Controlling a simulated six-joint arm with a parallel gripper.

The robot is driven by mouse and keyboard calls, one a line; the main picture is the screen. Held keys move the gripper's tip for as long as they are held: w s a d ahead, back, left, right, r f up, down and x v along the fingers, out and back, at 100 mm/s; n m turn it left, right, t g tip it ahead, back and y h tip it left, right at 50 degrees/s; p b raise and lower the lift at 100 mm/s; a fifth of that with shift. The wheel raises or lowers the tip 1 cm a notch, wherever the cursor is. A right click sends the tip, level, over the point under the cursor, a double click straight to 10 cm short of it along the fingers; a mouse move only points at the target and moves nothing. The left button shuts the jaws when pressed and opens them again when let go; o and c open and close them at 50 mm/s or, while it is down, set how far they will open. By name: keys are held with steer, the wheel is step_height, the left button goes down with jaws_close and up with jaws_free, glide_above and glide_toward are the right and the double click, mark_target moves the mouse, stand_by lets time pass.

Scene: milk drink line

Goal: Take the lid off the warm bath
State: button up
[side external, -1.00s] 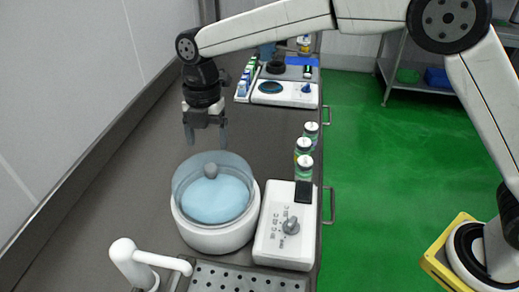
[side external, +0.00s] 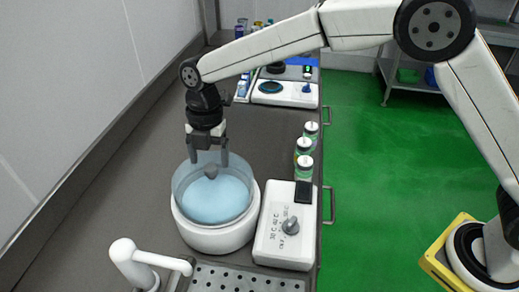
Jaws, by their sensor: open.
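The warm bath (side external: 216,237) is a round white tub with pale blue contents, on the steel counter. Its clear bluish lid (side external: 182,186) sits on top and has a round dark grey knob (side external: 211,172) in the middle. My gripper (side external: 209,162) points down over the lid with its fingers open and apart. The fingertips are near the height of the knob, one to each side in the picture. I cannot tell whether they are level with it in depth or touch the lid.
A white control box (side external: 287,232) with a dial stands right of the bath. Several capped bottles (side external: 304,167) stand behind it near the counter's right edge. A white tap (side external: 140,264) and a perforated drain plate (side external: 245,280) are in front. The counter (side external: 120,205) left of the bath is clear.

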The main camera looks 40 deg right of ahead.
mark_target(210, 167)
steer(key=shift+s+a+f, duration=0.1)
steer(key=shift+f, duration=0.75)
steer(key=shift+s+a+f, duration=0.1)
steer(key=shift+f, duration=0.7)
jaws_close()
